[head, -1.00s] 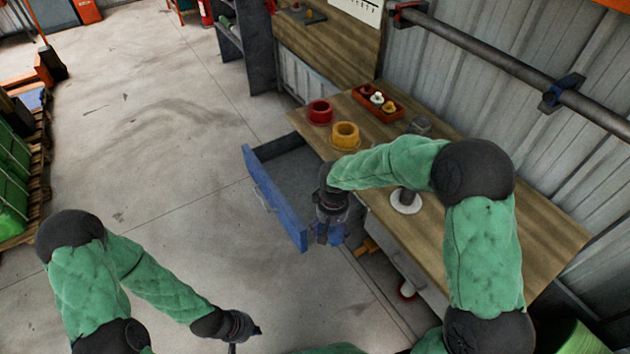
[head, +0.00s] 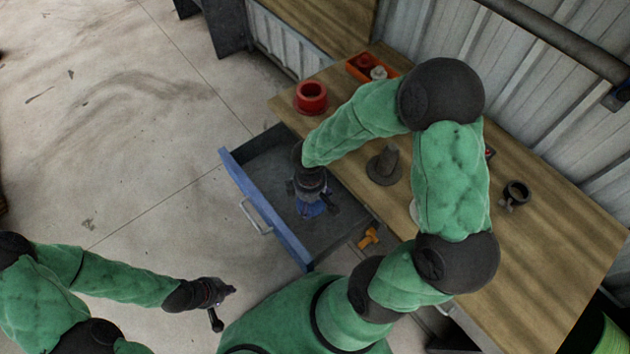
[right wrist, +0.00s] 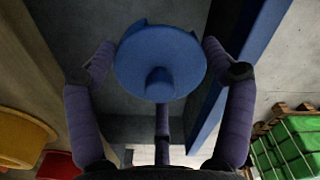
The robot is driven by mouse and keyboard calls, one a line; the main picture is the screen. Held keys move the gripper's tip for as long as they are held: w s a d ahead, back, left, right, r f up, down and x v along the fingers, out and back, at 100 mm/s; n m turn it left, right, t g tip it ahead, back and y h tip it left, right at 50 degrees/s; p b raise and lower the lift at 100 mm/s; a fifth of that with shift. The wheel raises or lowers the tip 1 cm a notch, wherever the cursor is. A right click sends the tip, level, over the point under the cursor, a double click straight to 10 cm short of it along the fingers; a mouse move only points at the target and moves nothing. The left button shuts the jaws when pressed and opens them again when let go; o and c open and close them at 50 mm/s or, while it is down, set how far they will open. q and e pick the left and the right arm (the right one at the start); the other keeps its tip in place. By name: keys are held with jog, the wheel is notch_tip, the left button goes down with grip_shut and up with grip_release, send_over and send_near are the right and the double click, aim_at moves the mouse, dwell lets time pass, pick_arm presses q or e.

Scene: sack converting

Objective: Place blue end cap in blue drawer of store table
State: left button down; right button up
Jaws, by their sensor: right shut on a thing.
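The blue end cap (right wrist: 160,52) is a round disc with a central stub, held between the fingers of my right gripper (right wrist: 165,70) in the right wrist view. In the head view the right gripper (head: 312,196) points down over the open blue drawer (head: 262,212), with the blue end cap (head: 313,210) at its fingertips, over the dark drawer floor. I cannot tell whether the cap touches the floor. The drawer is pulled out from the store table (head: 540,240). My left gripper (head: 222,302) is over the floor at lower left, away from the drawer; its fingers are too small to read.
On the table stand a red ring (head: 311,97), an orange tray (head: 361,68) with small parts, a dark grey cone-shaped piece (head: 384,166) and a dark clamp ring (head: 515,194). An orange fitting (head: 369,238) lies beside the drawer. The concrete floor left of the drawer is clear.

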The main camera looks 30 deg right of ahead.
aim_at(320, 212)
jog(key=s, duration=0.1)
jog(key=s+f+n, duration=0.1)
jog(key=s+n, duration=0.1)
jog(key=shift+s+d+f, duration=0.1)
jog(key=shift+s+f, duration=0.2)
jog(key=shift+s+f+b, duration=0.15)
jog(key=shift+b, duration=0.2)
jog(key=w+d+f+b, duration=0.1)
jog(key=w+f, duration=0.2)
jog(key=w, duration=0.1)
jog(key=w+d+f+b, duration=0.2)
jog(key=w+f, duration=0.1)
jog(key=w, duration=0.1)
jog(key=w+d+f+b, duration=0.1)
jog(key=w+f, duration=0.2)
jog(key=w, duration=0.1)
jog(key=shift+w+d, duration=0.1)
jog(key=shift+d, duration=0.05)
jog(key=shift+w+f, duration=0.1)
jog(key=shift+f, duration=0.05)
jog(key=f+b, duration=0.1)
jog(key=f, duration=0.1)
jog(key=f+b, duration=0.1)
jog(key=shift+w+d+f+b, duration=0.1)
jog(key=shift+w+f+b, duration=0.15)
jog(key=shift+f+b, duration=0.1)
jog(key=shift+r, duration=0.1)
